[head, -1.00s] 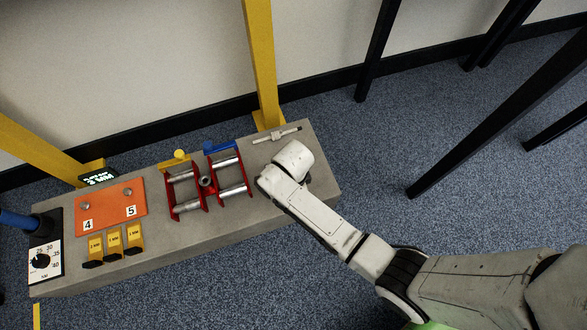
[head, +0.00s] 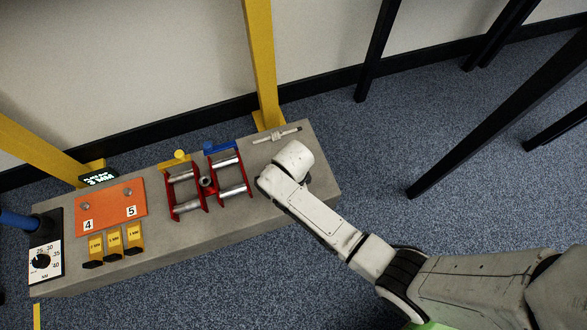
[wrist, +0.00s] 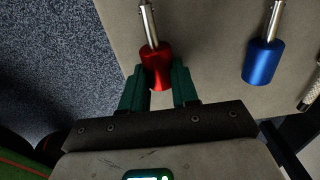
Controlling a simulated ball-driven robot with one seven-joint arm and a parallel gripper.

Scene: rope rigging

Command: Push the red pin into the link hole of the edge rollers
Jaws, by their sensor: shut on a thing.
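The red pin (wrist: 156,67) shows in the wrist view, a red cylindrical handle with a silver shaft pointing up the picture. My gripper (wrist: 160,80) has its green fingers on either side of the red handle and is shut on it. The shaft lies over the grey bench surface; I cannot tell whether it touches it. The edge rollers (head: 208,187), red frames with silver rollers joined at a central link hole (head: 206,181), sit mid-bench in the head view, left of my arm. In the head view my arm hides the gripper and the red pin.
A blue-handled pin (wrist: 262,58) lies right of the red one in the wrist view. The bench (head: 255,205) also holds a silver turnbuckle-like part (head: 277,134), an orange plate (head: 110,207) and yellow blocks (head: 115,242). A yellow post (head: 262,65) rises behind.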

